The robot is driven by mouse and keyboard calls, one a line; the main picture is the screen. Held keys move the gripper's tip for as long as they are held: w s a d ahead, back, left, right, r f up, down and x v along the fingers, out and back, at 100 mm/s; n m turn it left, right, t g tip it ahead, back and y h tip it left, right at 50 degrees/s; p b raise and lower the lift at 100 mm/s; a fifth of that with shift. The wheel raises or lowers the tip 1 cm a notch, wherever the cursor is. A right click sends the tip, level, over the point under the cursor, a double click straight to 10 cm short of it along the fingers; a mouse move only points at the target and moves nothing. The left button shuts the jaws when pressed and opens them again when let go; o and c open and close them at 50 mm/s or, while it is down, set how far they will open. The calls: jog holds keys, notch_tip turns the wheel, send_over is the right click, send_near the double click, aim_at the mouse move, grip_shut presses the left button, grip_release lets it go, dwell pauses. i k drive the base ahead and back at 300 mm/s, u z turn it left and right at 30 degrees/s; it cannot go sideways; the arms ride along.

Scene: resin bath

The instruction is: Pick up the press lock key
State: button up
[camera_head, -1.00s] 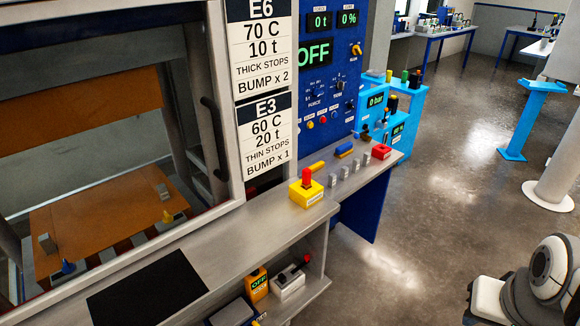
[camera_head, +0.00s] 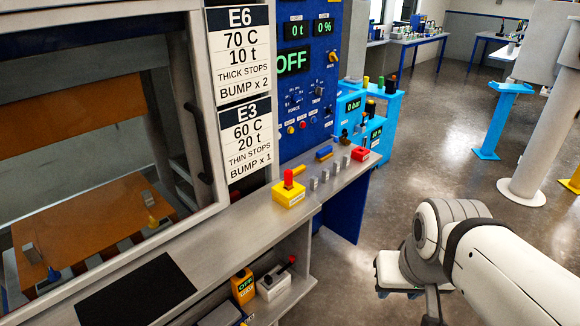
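A yellow block with an upright red handle and a small unreadable label (camera_head: 289,193) sits on the grey ledge in front of the press. This may be the press lock key in its holder, but I cannot tell for sure. A smaller red block (camera_head: 360,154) lies farther along the ledge, near its right end. My white arm shows at the lower right, well apart from the ledge. My gripper's fingers cannot be made out.
The press (camera_head: 205,120) fills the left, with a black mat (camera_head: 138,292) on its ledge. Several small metal pieces and a blue-topped item (camera_head: 324,153) stand along the ledge. An orange meter (camera_head: 243,286) sits on the shelf below.

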aim_at(288, 185)
jog(key=z, duration=0.05)
jog(key=i, duration=1)
jog(key=u, duration=0.05)
